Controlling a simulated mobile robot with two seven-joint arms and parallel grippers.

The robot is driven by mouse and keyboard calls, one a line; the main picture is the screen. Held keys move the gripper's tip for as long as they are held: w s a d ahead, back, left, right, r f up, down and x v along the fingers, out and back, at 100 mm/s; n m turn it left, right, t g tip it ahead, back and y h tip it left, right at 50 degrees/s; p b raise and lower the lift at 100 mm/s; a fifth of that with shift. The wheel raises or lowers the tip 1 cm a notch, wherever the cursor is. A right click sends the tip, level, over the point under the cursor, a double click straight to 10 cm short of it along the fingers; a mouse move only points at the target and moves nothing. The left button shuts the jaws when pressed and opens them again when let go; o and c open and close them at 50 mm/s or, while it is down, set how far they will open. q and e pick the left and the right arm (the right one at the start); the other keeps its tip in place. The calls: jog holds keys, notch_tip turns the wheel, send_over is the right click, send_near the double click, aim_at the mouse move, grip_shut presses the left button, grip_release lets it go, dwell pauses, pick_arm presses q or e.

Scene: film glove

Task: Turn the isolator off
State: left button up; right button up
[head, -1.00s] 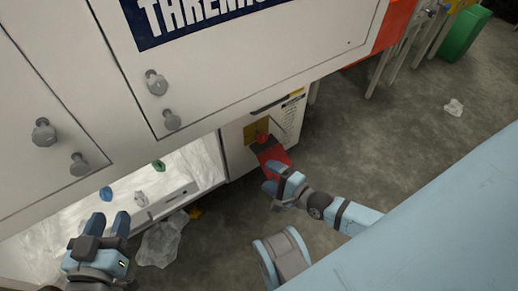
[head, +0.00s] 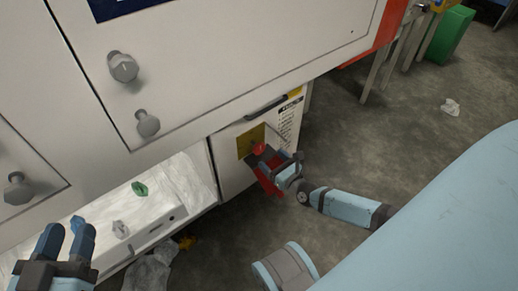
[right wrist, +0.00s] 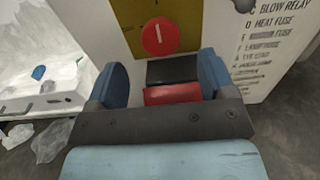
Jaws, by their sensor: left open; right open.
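The isolator is a round red knob (head: 258,148) on a yellow plate (head: 244,144), set in a white panel low on the machine. In the right wrist view the knob (right wrist: 159,38) shows a pale upright mark. My right gripper (head: 272,162) is open just in front of and below the knob. Its fingers (right wrist: 163,75) stand apart, with the knob above and beyond them. A red and black block (right wrist: 172,92) shows between the fingers; I cannot tell whether they touch it. My left gripper (head: 66,238) is open and empty at the lower left.
The white machine front (head: 200,70) has several grey knobs (head: 123,67). A black handle (head: 266,109) sits above the isolator panel. An open lit bay (head: 150,195) lies left of it. Crumpled plastic (head: 150,268) lies below.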

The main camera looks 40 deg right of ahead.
aim_at(260, 149)
jog(key=w, duration=0.2)
jog(key=w+b, duration=0.1)
jog(key=w, duration=0.3)
jog(key=shift+w+a+b, duration=0.15)
jog(key=shift+a+b, duration=0.1)
jog(key=shift+b, duration=0.05)
pick_arm(q)
jog(key=shift+w+a+r+m+t+h, duration=0.15)
jog(key=shift+w+a+m+t+h, duration=0.25)
jog(key=shift+m, duration=0.4)
pick_arm(e)
jog(key=shift+w, duration=0.6)
pick_arm(q)
jog(key=shift+d, duration=0.1)
pick_arm(e)
jog(key=c, duration=0.9)
